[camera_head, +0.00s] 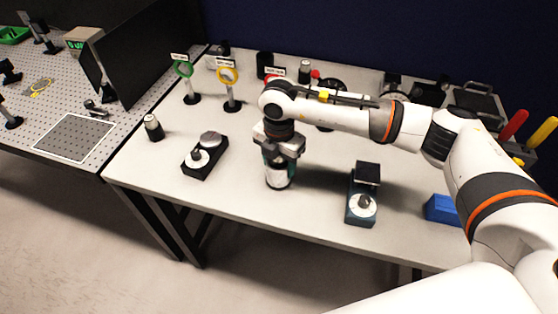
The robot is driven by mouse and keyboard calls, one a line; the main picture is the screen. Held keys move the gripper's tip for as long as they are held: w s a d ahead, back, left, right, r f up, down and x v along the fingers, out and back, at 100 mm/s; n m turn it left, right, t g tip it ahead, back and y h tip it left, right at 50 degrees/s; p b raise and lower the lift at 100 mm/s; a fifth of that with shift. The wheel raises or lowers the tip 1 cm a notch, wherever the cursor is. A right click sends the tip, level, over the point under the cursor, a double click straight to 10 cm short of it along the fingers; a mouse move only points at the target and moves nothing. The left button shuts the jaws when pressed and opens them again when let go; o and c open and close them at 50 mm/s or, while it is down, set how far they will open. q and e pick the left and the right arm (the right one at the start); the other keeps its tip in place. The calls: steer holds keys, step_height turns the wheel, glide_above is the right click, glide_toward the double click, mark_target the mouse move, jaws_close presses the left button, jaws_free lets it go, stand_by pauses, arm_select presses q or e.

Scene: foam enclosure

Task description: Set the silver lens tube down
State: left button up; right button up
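The silver lens tube (278,181) is upright below my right gripper (279,165), near the front middle of the light table. My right gripper points down, with its fingers around the tube's upper part, and looks shut on it. The fingers and wrist hide the tube's top. I cannot tell whether its dark lower end touches the table or hangs just above it. My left gripper is not in view.
A black two-disc device (205,155) stands left of the tube, and a scale-like device (362,195) right. A small silver-black cylinder (153,127) is farther left. Green (184,70) and yellow (228,75) ring holders stand behind. A blue block (441,209) lies right. Table space beside the tube is clear.

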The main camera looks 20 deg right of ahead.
steer(key=o, duration=0.4)
steer(key=shift+r, duration=0.3)
step_height(320, 180, up, 12)
steer(key=shift+f+b, duration=0.15)
steer(key=shift+b, duration=0.9)
